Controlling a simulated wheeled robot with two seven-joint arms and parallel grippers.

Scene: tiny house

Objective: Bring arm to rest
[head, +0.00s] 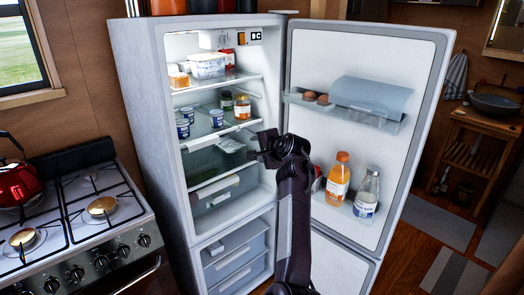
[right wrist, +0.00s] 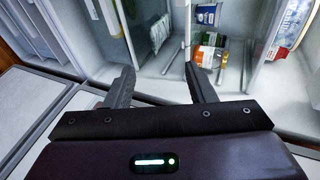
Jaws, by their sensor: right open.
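My right arm rises from the bottom middle of the head view, in front of the open fridge (head: 150,130). My right gripper (head: 258,148) is at the fridge opening, beside the inner edge of the open door (head: 400,60), and points left toward the shelves. In the right wrist view its two fingers (right wrist: 162,88) stand wide apart with nothing between them. Fridge shelves and jars show beyond the fingertips. My left gripper is not in view.
The door racks hold an orange juice bottle (head: 338,178), a clear bottle (head: 367,192) and eggs. Jars (head: 242,107) and tubs (head: 207,66) stand on the shelves. A stove (head: 75,225) with a red kettle (head: 18,183) is at left. Floor shows at right.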

